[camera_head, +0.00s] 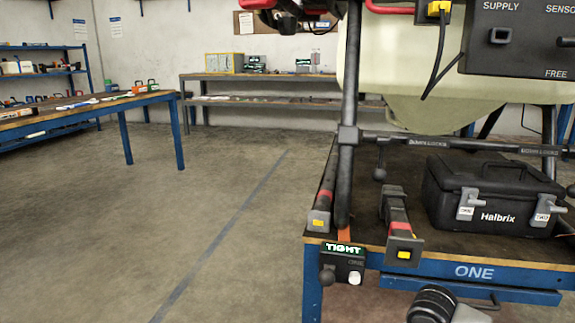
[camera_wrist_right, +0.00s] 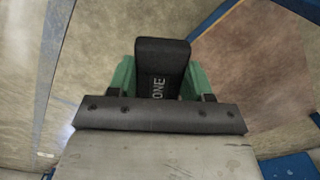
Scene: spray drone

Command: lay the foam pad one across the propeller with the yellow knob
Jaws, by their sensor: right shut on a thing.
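The foam pad one (camera_wrist_right: 161,60) is a dark block with "ONE" on its face in the right wrist view. My right gripper (camera_wrist_right: 162,88) is shut on it, with a green finger on each side, and holds it over the floor. No propeller with a yellow knob can be made out. The drone's pale tank (camera_head: 400,85) and dark frame stand over the table marked ONE (camera_head: 440,268) in the head view, with the top cut off. A dark round part with a pale link, perhaps of my arm, shows at the bottom edge. My left gripper is not in view.
A black Halbrix case (camera_head: 490,195) sits on the table under the tank. Two dark bars with yellow buttons (camera_head: 404,254) reach the table's front edge, beside a box reading TIGHT (camera_head: 342,262). Open floor (camera_head: 180,220) lies to the left.

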